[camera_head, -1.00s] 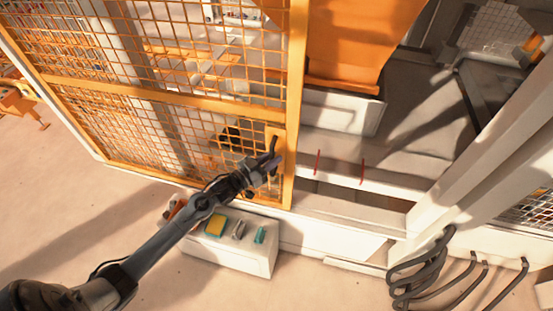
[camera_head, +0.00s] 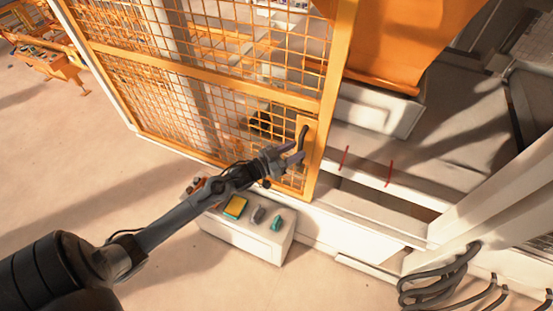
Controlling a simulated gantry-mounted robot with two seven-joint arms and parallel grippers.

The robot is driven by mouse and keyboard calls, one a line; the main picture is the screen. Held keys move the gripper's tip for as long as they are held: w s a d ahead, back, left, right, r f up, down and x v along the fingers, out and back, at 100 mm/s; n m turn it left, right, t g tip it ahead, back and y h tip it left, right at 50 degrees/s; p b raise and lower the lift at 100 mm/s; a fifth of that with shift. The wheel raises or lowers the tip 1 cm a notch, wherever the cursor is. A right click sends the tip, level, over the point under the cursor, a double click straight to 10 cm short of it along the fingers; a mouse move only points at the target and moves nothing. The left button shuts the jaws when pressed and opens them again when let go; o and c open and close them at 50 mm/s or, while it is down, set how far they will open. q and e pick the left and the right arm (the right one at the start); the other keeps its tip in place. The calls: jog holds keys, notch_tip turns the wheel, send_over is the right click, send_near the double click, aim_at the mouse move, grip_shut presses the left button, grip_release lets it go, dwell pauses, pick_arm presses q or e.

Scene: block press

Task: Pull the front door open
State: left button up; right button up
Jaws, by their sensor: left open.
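The front door is an orange framed mesh panel (camera_head: 205,82), with an opening along its right side. A dark handle (camera_head: 303,137) stands on a plate at the lower right of its frame. My left gripper (camera_head: 297,154) reaches in from the lower left and is open, its fingers at the lower part of the handle. I cannot tell whether they touch it. My right gripper is not in view.
A white box (camera_head: 255,238) with yellow, grey and teal items on top stands below the door, under my left arm. Dark cables (camera_head: 440,280) hang at the lower right. An orange machine part (camera_head: 405,45) is behind the opening. Open floor lies at the left.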

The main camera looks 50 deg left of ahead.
pick_arm(q)
jog(key=s+a+b, duration=0.1)
jog(key=s, duration=0.7)
jog(key=shift+a, duration=0.35)
jog(key=shift+s+r, duration=0.1)
jog(key=s+d+r+n+g+y+p, duration=0.1)
jog(key=s+d+r+g+p, duration=0.3)
jog(key=d, duration=0.4)
jog(key=s+d+r+n+g+y+p, duration=0.1)
jog(key=s+d+n+p, duration=0.1)
jog(key=s+d+p, duration=0.35)
jog(key=s+d+f+m+g+y, duration=0.1)
jog(key=s+d+m+g, duration=0.1)
jog(key=s+g, duration=0.7)
jog(key=shift+s+d+f+m+p, duration=0.3)
jog(key=shift+s+d+m, duration=0.15)
jog(key=shift+s, duration=0.7)
